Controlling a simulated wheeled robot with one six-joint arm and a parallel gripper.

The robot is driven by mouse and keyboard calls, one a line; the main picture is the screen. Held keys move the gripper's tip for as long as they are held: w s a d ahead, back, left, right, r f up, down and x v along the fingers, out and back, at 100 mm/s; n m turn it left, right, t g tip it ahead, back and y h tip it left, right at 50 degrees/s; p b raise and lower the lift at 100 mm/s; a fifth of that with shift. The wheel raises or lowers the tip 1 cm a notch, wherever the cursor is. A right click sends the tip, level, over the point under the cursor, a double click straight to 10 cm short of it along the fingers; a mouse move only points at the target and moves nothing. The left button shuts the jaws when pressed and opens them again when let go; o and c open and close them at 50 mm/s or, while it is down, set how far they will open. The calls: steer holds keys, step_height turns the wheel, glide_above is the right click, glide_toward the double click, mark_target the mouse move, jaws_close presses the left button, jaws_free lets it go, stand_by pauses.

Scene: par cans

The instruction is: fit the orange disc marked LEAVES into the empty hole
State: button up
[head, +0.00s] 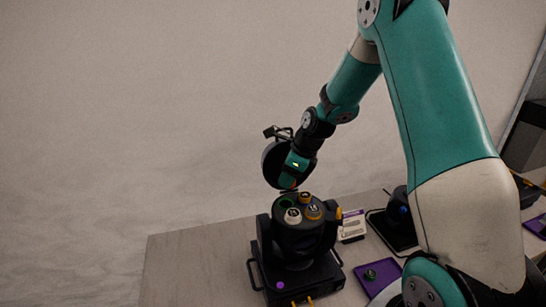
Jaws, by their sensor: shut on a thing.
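The black par can head (290,236) stands tilted up on a black base (297,282) at the table's front. Its face holds a white-topped round piece (292,215), a yellow-rimmed one (313,211) and an orange one (305,197). A green-looking round opening (286,202) at the left back of the face appears empty. My gripper (289,184) is just above this opening, pointing down. A small orange edge of the orange disc (287,183) shows at its tip; the gripper is shut on it. Its marking cannot be read, and the fingers are mostly hidden.
A purple tray (386,269) with a small dark round piece (370,274) lies to the right. Another black lamp (398,213) is farther right, partly behind my arm. The table's left part (195,265) is clear.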

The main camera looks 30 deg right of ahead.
mark_target(280, 204)
steer(key=shift+w, duration=0.55)
step_height(280, 204, down, 6)
steer(key=b, duration=0.6)
steer(key=shift+f, duration=0.1)
steer(key=shift+s, duration=0.1)
steer(key=shift+p, duration=0.35)
steer(key=shift+f+b, duration=0.3)
steer(key=shift+f, duration=0.3)
steer(key=o, duration=1)
steer(key=shift+o, duration=0.2)
steer(key=b+v, duration=0.3)
steer(key=v, duration=1.4)
steer(key=shift+r, duration=0.2)
